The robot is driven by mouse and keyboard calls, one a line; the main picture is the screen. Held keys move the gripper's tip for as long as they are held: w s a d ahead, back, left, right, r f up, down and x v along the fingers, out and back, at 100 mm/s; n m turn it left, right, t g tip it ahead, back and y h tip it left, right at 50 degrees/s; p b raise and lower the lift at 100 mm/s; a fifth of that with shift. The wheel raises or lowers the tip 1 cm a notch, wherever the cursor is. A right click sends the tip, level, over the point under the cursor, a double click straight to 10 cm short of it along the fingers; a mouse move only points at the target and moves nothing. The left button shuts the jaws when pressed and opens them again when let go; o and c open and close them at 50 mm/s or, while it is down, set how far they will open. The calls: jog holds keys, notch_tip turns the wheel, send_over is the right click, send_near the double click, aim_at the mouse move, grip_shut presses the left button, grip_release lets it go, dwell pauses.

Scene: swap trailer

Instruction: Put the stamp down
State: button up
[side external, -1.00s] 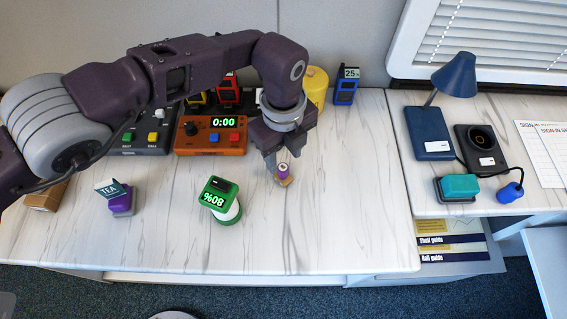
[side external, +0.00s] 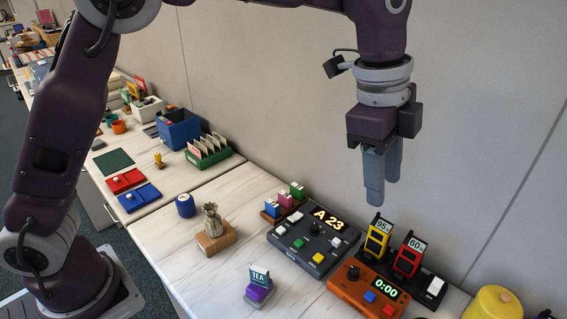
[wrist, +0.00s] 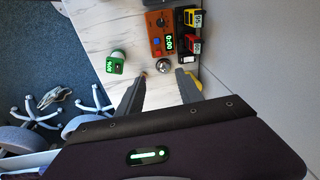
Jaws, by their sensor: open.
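My gripper (side external: 383,194) is raised well above the table, pointing down, with nothing between its fingers in the side view. In the wrist view my gripper (wrist: 162,76) shows two fingers spread apart. A small brownish thing, probably the stamp (wrist: 145,72), shows just past the left fingertip and is partly hidden by it. It appears to be down on the table, apart from my fingers. The stamp cannot be made out in the side view.
An orange timer (side external: 369,291), yellow (side external: 377,238) and red (side external: 409,257) radios and a grey button panel (side external: 313,243) stand near the wall. A TEA sign on a purple block (side external: 259,287) and a green-faced device (wrist: 116,64) stand on the table. A silver round object (wrist: 163,65) is near the timer.

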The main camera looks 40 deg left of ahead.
jog(key=s+a+r+n+t, duration=0.1)
jog(key=s+a+r+n, duration=0.3)
jog(key=a, duration=0.3)
jog(key=s+a+r+n+t, duration=0.1)
jog(key=s+a+r+n, duration=0.2)
jog(key=s+a, duration=0.25)
jog(key=s+a+f+n+t, duration=0.1)
jog(key=s+a+f+n, duration=0.2)
jog(key=s+a+n, duration=0.2)
jog(key=s+a+f+n+t+y, duration=0.1)
jog(key=s+a+f+n, duration=0.2)
jog(key=s, duration=0.8)
jog(key=shift+a+n+y, duration=0.3)
jog(key=shift+a+n, duration=0.7)
jog(key=shift+a, duration=0.1)
